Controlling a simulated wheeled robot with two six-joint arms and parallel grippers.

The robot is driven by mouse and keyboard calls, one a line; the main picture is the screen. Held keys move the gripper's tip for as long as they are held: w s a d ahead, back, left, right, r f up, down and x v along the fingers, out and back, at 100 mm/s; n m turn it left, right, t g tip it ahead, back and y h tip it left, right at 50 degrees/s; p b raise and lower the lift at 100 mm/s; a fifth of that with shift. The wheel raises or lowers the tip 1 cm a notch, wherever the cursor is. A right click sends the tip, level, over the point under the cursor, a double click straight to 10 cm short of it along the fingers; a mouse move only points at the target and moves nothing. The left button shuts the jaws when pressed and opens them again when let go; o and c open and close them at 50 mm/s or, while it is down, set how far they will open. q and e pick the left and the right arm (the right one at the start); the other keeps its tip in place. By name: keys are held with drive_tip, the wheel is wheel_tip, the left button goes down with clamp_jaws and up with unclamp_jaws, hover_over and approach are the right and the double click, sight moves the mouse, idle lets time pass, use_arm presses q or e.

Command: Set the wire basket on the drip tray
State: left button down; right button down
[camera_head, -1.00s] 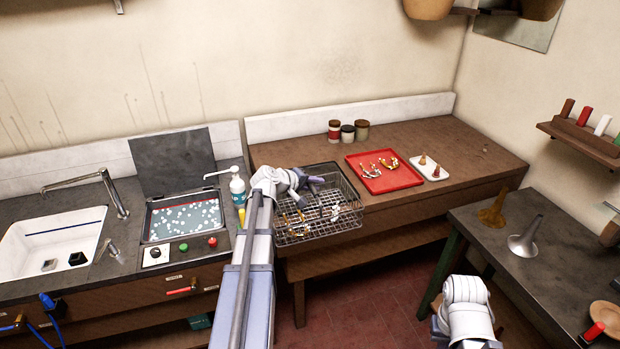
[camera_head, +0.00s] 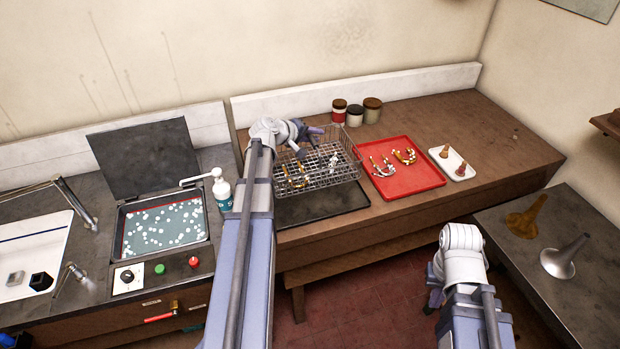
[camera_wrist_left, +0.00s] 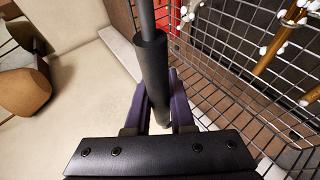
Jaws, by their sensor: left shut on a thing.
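The wire basket (camera_head: 335,178) holds several brass and silvery parts and sits over the back part of the dark drip tray (camera_head: 322,208). The tray's front strip shows bare; I cannot tell whether the basket touches the tray. My left gripper (camera_head: 310,133) is at the basket's back rim. In the left wrist view my left gripper (camera_wrist_left: 160,118) is shut on the basket's dark handle grip (camera_wrist_left: 152,75), with the mesh to the right. My right gripper (camera_head: 432,300) is low at the right, mostly hidden behind its own wrist.
A red tray (camera_head: 412,183) with brass parts is close to the basket's right, with a small white tray (camera_head: 452,168) beyond. Several jars (camera_head: 355,113) stand behind. A cleaning tank (camera_head: 165,228) with an open lid and a pump bottle (camera_head: 222,190) are at the left.

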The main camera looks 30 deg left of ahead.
use_arm(q)
drive_tip(key=b, duration=0.6)
hover_over(315, 160)
wheel_tip(315, 160, down, 5)
drive_tip(key=shift+a+f, duration=0.1)
drive_tip(key=shift+f, duration=0.4)
drive_tip(key=shift+f+b, duration=0.1)
drive_tip(key=shift+b, duration=0.2)
wheel_tip(315, 160, down, 4)
drive_tip(key=b, duration=0.3)
drive_tip(key=shift+r, duration=0.25)
drive_tip(key=shift+s, duration=0.1)
